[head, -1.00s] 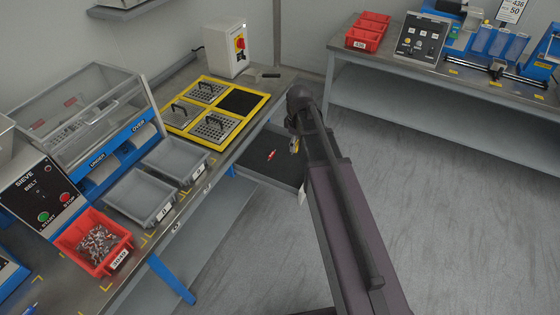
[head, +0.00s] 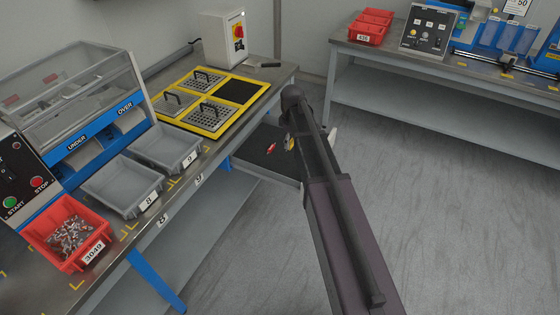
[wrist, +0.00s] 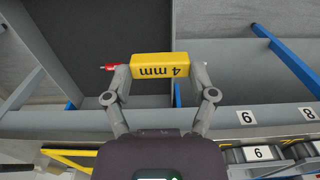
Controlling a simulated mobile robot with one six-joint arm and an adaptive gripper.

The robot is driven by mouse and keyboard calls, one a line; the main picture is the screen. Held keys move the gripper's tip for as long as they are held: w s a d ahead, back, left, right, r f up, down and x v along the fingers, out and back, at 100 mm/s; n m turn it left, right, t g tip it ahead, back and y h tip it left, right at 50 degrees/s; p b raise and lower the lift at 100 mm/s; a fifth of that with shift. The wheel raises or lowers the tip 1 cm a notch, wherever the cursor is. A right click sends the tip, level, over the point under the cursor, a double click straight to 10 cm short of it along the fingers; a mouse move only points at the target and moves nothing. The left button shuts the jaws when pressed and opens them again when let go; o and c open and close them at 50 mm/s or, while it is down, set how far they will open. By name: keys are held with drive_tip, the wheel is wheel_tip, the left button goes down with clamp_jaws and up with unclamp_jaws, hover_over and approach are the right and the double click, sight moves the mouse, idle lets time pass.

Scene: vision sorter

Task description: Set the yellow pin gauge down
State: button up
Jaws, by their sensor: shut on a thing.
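My gripper (wrist: 157,75) is shut on the yellow pin gauge (wrist: 160,66), a yellow block marked "4 mm", one finger at each end. In the head view, the yellow gauge (head: 288,143) shows only as a small patch beside my dark arm, which hides most of the gripper. The gauge is over or near the right part of an open drawer (head: 254,163) with a dark lining. The height of the gauge above the drawer is unclear.
The drawer hangs under a bench with a yellow-framed tray (head: 205,124) holding perforated plates, grey bins (head: 122,188) and a red bin (head: 66,233) of small parts. A white switch box (head: 222,40) stands at the back. Open floor (head: 450,220) lies to the right.

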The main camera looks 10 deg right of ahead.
drive_tip(key=w+f+b, duration=0.6)
drive_tip(key=f+b, duration=0.4)
drive_tip(key=f, duration=0.1)
drive_tip(key=shift+w+a+f, duration=0.15)
drive_tip(key=shift+w+a, duration=0.05)
drive_tip(key=shift+w, duration=0.2)
drive_tip(key=shift+f, duration=0.1)
drive_tip(key=b, duration=0.6)
hover_over(286, 171)
wheel_tip(286, 171, down, 6)
drive_tip(key=shift+a+f, duration=0.1)
drive_tip(key=shift+f+b, duration=1.8)
drive_tip(key=shift+b, duration=0.25)
drive_tip(key=shift+f, duration=0.1)
drive_tip(key=o, duration=1)
drive_tip(key=shift+o, duration=0.2)
